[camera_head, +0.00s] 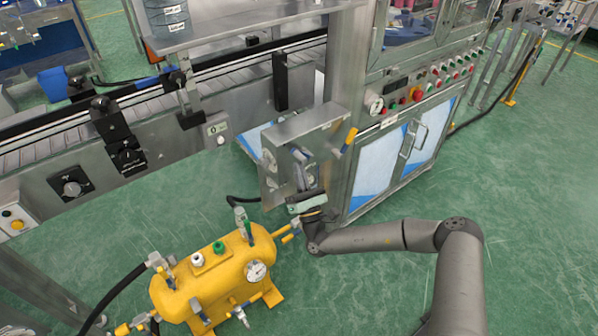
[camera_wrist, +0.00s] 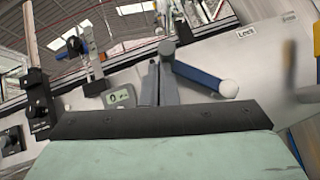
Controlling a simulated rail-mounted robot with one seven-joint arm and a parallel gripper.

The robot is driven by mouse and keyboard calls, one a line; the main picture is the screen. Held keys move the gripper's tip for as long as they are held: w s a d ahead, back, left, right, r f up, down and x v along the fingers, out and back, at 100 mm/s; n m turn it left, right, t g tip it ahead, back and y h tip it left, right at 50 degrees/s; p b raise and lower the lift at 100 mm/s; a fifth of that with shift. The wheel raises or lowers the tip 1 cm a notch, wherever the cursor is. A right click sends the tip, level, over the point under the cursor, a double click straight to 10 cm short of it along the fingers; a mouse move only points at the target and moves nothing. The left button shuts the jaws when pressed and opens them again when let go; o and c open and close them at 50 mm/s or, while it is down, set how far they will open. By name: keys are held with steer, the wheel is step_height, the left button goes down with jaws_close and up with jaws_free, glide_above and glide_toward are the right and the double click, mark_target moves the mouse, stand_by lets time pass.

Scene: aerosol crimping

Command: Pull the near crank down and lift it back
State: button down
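A steel box (camera_head: 304,128) stands out from the line beside the cabinet. A yellow-ended handle (camera_head: 348,140) sticks out at its right, and it looks blurred in the wrist view (camera_wrist: 290,72). In the wrist view a crank (camera_wrist: 198,76) with a dark pivot, a blue arm and a white rounded end slants down to the right. My gripper (camera_head: 303,174) is at the front of the box, its pale green body below it. In the wrist view my narrow grey fingers (camera_wrist: 159,84) lie close together just left of the crank's blue arm. Contact cannot be told.
A yellow tank (camera_head: 215,275) with gauges and hoses stands on the floor at lower left, below the box. A conveyor (camera_head: 130,105) runs along the left. A cabinet (camera_head: 400,150) with buttons and doors stands right of the box. Open green floor lies at right.

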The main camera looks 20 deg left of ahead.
stand_by(0.4)
steer(key=s+d+f+b, duration=0.2)
steer(key=s+f, duration=0.6)
steer(key=f, duration=0.1)
steer(key=shift+s+f, duration=0.3)
steer(key=shift+s, duration=0.1)
stand_by(1.0)
steer(key=s+a+r+n+g+y, duration=0.1)
steer(key=s+r+n+g+y, duration=0.3)
steer(key=n+g, duration=0.55)
steer(key=s+a+r+n+g+y, duration=0.1)
steer(key=s+r+n+g+y, duration=0.2)
steer(key=n+g+y, duration=0.6)
steer(key=s+d+r+n+g+h, duration=0.2)
steer(key=s+d+n+g+h, duration=0.2)
steer(key=s+n+g+h, duration=0.8)
steer(key=s+d+r+n+t+h, duration=0.1)
steer(key=d+r+t+h, duration=0.2)
steer(key=d, duration=0.6)
steer(key=s+d+r+t+h, duration=0.1)
steer(key=d+r+t+h, duration=0.1)
steer(key=d+h, duration=0.6)
steer(key=s+d+r+n+t+h, duration=0.1)
steer(key=d+r+t+h, duration=0.2)
steer(key=d, duration=0.7)
steer(key=t+h, duration=0.1)
steer(key=h, duration=0.1)
steer(key=shift+s+r+n+h, duration=0.15)
steer(key=shift+r+n+h, duration=0.15)
steer(key=shift+n, duration=0.05)
